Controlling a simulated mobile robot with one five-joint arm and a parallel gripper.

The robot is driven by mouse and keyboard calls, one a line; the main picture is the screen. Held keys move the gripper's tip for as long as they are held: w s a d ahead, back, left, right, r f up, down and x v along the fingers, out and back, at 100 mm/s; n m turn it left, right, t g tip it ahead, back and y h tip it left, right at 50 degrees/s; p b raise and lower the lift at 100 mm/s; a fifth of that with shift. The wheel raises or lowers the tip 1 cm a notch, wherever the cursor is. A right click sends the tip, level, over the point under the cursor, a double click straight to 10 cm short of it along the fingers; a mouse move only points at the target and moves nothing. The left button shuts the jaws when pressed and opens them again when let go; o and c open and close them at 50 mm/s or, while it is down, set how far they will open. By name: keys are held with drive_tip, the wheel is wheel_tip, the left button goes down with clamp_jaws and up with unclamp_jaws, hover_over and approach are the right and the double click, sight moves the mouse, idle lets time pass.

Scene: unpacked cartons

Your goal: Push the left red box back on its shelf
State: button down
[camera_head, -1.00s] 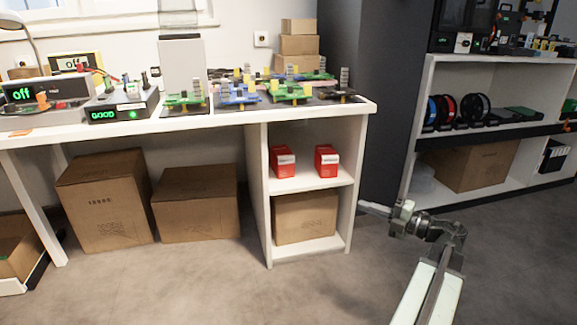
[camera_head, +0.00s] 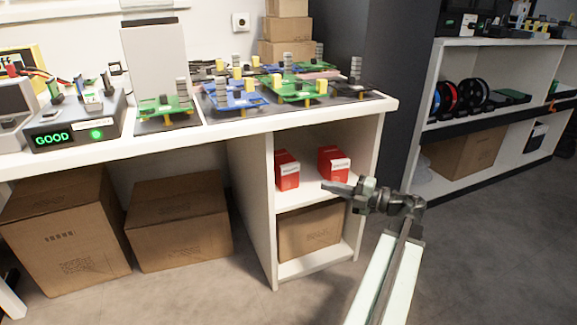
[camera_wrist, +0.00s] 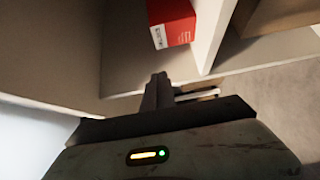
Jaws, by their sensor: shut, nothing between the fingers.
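The left red box (camera_head: 287,175) stands on the upper shelf (camera_head: 308,192) of the open white unit, close to its left wall. A second red box (camera_head: 334,165) stands to its right on the same shelf, with a gap between them. My gripper (camera_head: 326,187) is shut and empty, pointing left at the shelf's front. In the picture it is right of the left box, just below the right one, and looks apart from both. The wrist view shows my shut fingers (camera_wrist: 158,90) and one red box (camera_wrist: 171,22) beyond them; which box is unclear.
A carton (camera_head: 310,232) fills the compartment below the shelf. The unit's side walls and the benchtop (camera_head: 215,128) with circuit boards bound the opening. Two cartons (camera_head: 180,220) stand under the bench at left. Floor at the right (camera_head: 480,240) is clear.

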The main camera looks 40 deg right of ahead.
sight(294, 166)
drive_tip(key=x, duration=1)
drive_tip(key=shift+w, duration=0.1)
drive_tip(key=shift+w+d, duration=0.35)
drive_tip(key=shift+w, duration=0.25)
drive_tip(key=shift+w+d, duration=0.35)
drive_tip(key=shift+w, duration=0.25)
drive_tip(key=shift+w+d, duration=0.2)
drive_tip(key=shift+w, duration=0.25)
drive_tip(key=w, duration=0.1)
drive_tip(key=w+d, duration=0.1)
drive_tip(key=w, duration=0.1)
drive_tip(key=shift+w+d, duration=0.25)
drive_tip(key=shift+d, duration=0.15)
drive_tip(key=shift+a, duration=0.1)
drive_tip(key=shift+s, duration=0.15)
